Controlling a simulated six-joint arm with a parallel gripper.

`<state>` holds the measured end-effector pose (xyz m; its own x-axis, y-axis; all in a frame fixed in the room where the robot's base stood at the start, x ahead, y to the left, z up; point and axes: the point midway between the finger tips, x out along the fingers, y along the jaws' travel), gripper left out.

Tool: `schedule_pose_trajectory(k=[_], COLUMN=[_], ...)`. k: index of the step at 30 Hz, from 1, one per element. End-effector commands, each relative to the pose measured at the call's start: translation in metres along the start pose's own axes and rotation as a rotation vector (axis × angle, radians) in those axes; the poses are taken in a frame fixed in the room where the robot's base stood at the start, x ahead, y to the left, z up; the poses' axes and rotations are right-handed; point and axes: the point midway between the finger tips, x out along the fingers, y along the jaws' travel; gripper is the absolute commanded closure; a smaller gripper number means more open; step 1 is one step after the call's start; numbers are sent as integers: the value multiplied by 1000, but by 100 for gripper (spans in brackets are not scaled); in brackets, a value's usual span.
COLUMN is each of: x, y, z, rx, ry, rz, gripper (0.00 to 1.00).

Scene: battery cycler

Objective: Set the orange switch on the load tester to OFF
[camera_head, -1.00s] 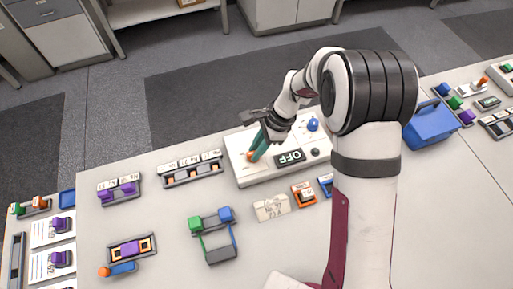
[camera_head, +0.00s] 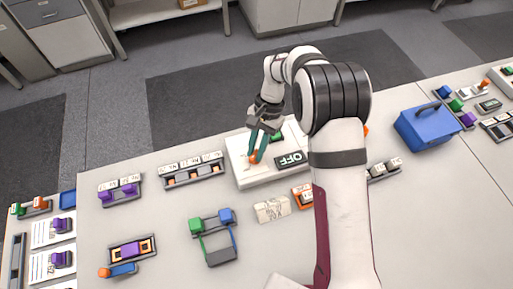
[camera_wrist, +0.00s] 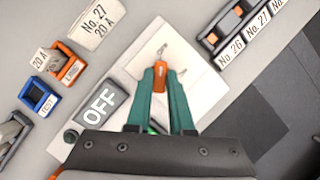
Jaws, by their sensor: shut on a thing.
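The load tester (camera_head: 240,174) is a white box on the table, just left of my arm in the head view. Its orange switch (camera_head: 254,158) stands on the top face near the left side. A dark plate reading OFF (camera_head: 290,159) is to its right; the plate also shows in the wrist view (camera_wrist: 100,103). My gripper (camera_head: 258,154) points down at the switch, its green fingers on either side. In the wrist view, my gripper (camera_wrist: 160,70) is shut on the orange switch (camera_wrist: 160,79). The switch's base is partly hidden by the fingers.
A label block (camera_head: 272,210) and an orange-framed part (camera_head: 303,197) lie in front of the tester. A slotted rack (camera_head: 192,171) stands to its left. A blue box (camera_head: 427,127) is at the right. Bare table lies around the front left parts.

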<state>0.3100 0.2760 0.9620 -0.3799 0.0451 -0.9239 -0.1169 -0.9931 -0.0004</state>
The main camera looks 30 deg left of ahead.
Motion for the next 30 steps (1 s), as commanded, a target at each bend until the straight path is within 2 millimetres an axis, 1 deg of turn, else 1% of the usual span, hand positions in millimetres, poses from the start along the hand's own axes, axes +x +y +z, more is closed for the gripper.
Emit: schedule_pose_trajectory(k=[6,19,20,24,25,30], x=[0,0,0,0,0,0], y=[0,0,0,0,0,0], z=[0,0,0,0,0,0], rx=[-36,-43,-43,-42,-42,-42], ry=[0,0,0,0,0,0], rz=[16,19,19,18,18,18], gripper=[100,100,76,51,50,50])
